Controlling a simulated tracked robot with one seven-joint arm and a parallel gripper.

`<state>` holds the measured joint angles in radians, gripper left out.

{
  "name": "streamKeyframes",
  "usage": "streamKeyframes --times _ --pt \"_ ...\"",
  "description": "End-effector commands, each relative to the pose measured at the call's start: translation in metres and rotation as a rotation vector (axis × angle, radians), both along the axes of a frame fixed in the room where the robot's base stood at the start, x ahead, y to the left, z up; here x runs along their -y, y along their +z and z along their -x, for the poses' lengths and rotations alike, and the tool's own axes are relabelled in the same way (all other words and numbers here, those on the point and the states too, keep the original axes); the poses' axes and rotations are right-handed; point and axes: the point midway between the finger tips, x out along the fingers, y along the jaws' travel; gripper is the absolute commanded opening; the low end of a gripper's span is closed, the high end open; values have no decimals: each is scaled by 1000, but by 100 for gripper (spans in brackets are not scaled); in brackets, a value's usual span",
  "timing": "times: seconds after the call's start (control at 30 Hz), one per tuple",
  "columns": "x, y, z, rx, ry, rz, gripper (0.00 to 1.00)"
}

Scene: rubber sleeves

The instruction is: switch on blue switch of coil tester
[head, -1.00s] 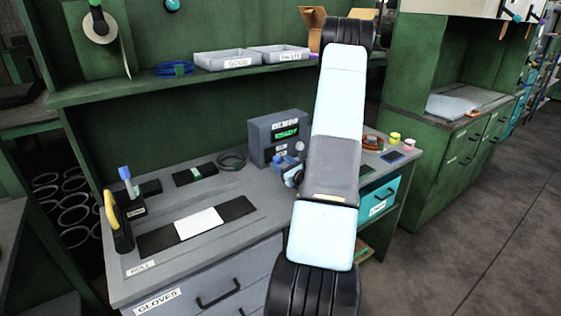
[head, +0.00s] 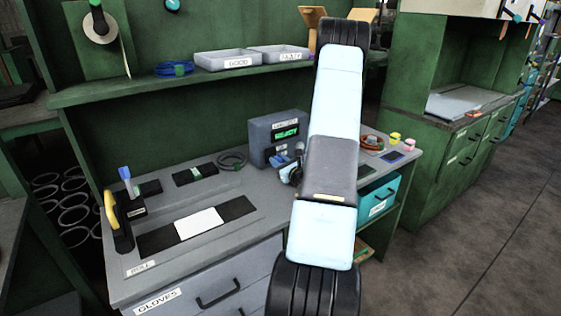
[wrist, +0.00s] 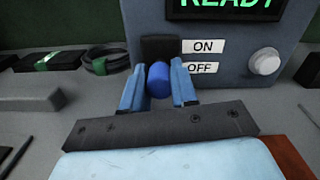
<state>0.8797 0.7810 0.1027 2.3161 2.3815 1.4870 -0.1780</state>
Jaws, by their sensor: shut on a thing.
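The coil tester (head: 264,137) is a grey-blue box on the bench, with a lit green READY display (wrist: 226,6) on its front. In the wrist view its blue switch (wrist: 159,82) is a rounded knob in front of a dark plate (wrist: 160,48), beside the ON and OFF labels. The knob sits level with the OFF label. My gripper (wrist: 158,84) has its two blue fingers on either side of the knob and is shut on it. In the head view my arm partly hides the gripper and the tester's right side.
A round white knob (wrist: 264,62) is on the tester's right. A coiled cable (head: 231,160) and a dark block with a green band (head: 195,174) lie to the left. GOOD (head: 226,60) and FAULTY (head: 279,53) trays stand on the shelf above.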

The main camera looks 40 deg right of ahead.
Motion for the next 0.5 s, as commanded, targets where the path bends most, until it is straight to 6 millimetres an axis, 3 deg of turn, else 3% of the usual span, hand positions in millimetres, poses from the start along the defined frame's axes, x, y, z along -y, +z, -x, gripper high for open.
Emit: streamKeyframes --times 0.17,0.5 --pt "0 0 0 0 0 0 0" --pt "-1 7 -2 -97 5 -2 0"
